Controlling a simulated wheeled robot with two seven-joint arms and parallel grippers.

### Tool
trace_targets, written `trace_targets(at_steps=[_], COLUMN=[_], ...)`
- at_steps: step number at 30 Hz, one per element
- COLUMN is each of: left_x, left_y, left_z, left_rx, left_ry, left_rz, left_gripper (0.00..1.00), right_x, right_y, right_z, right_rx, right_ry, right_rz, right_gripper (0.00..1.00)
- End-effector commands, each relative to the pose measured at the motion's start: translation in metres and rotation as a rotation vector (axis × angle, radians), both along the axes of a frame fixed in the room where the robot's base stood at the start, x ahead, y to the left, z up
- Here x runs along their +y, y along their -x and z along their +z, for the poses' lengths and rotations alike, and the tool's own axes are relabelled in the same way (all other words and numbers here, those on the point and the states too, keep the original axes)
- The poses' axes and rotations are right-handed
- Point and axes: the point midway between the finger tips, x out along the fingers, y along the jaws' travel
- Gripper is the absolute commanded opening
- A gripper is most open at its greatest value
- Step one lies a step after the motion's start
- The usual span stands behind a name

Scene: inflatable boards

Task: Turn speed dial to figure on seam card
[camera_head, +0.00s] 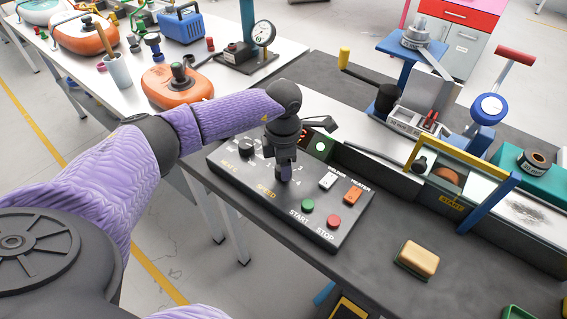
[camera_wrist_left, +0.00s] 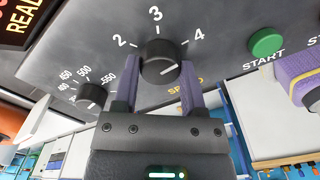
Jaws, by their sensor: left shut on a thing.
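The speed dial (camera_wrist_left: 160,62) is a round black knob on the sloped dark control panel (camera_head: 229,172), with 2, 3 and 4 printed around it. A short white mark shows on the knob's face in the left wrist view, towards the side of the 4. My left gripper (camera_head: 285,170) points down at the panel above the word SPEED and covers the dial in the head view. In the left wrist view its purple fingers (camera_wrist_left: 162,78) sit on either side of the knob, shut on it. I cannot make out the seam card. My right gripper is not in view.
A second black knob (camera_wrist_left: 92,95) with a scale around 500 sits beside the dial. Green START (camera_head: 308,205) and red STOP (camera_head: 333,222) buttons and two rocker switches are close by. A yellow block (camera_head: 417,258) lies on the dark bench, and a machine with a blue frame stands behind.

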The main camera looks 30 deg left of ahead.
Motion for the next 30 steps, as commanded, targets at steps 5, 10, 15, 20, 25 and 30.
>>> trace_targets(at_steps=[5, 10, 15, 20, 25, 30], left_x=[0.0004, 0.0003, 0.0002, 0.0002, 0.0002, 0.0001], left_y=[-0.0004, -0.0004, -0.0005, -0.0005, -0.0005, -0.0003], left_z=[0.0003, 0.0006, 0.0007, 0.0008, 0.0007, 0.0004], left_rx=[-0.002, -0.001, -0.002, -0.002, -0.002, -0.001], left_ry=[-0.001, 0.000, -0.001, -0.001, -0.001, 0.000], left_rz=[-0.052, -0.075, -0.082, -0.081, -0.081, -0.080], left_gripper=[0.00, 0.00, 0.00, 0.00, 0.72, 0.89], right_x=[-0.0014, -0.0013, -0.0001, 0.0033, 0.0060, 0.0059], right_y=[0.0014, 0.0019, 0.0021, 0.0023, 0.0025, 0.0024], right_z=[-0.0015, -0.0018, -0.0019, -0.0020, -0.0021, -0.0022], right_rx=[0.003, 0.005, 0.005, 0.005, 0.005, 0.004], right_ry=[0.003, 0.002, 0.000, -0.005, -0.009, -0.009], right_rz=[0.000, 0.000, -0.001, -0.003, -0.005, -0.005], right_gripper=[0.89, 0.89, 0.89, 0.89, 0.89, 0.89])
